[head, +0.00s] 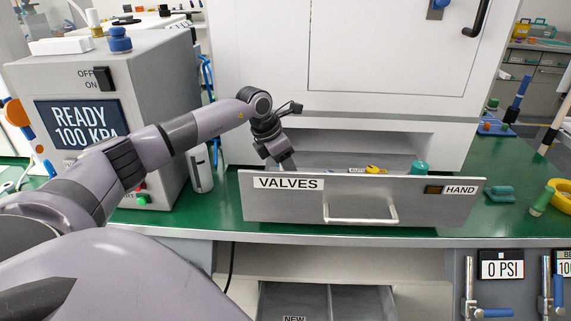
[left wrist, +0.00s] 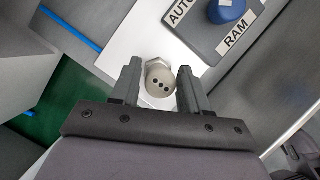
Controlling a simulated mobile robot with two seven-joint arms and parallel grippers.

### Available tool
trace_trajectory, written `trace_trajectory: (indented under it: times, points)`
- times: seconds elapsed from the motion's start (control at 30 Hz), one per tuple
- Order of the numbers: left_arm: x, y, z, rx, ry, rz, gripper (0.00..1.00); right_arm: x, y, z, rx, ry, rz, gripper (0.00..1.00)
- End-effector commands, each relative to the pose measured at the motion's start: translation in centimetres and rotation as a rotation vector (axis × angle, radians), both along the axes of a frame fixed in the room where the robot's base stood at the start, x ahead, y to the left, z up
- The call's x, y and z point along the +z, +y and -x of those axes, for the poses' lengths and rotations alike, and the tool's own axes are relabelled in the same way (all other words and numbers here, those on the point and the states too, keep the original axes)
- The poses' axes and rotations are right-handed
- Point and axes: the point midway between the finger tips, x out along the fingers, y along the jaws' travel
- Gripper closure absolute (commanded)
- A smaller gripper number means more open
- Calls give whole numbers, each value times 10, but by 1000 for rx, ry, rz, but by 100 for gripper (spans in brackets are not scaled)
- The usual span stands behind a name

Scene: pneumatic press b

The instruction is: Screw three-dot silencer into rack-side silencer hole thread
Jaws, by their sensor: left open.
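The three-dot silencer (left wrist: 158,82) shows in the left wrist view as a pale round part with three dark dots on its end face. A hex-shaped part shows beside it. My left gripper (left wrist: 158,88) is open, with one finger on each side of the silencer; I cannot tell whether they touch it. In the head view my left gripper (head: 287,163) reaches down into the left part of the open drawer marked VALVES (head: 290,205), and the silencer is hidden there. The silencer hole and the rack side cannot be made out. My right gripper is not in view.
In the drawer, a plate marked AUTO and RAM (left wrist: 228,32) carries a blue knob (left wrist: 226,10). A teal knob (head: 418,168) stands at the drawer's right. A grey box reading READY 100 KPA (head: 85,125) stands left.

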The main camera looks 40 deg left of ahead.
Motion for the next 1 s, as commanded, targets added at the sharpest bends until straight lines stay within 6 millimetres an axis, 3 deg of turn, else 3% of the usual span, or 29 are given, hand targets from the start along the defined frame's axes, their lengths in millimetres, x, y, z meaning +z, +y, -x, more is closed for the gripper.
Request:
trace_trajectory:
  times: [0.8, 1.0]
  points:
    - [0, -2, 0, 721, -1, 1, 55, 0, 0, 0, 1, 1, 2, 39]
    - [0, -1, 0, 806, -1, 1, 55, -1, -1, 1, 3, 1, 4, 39]
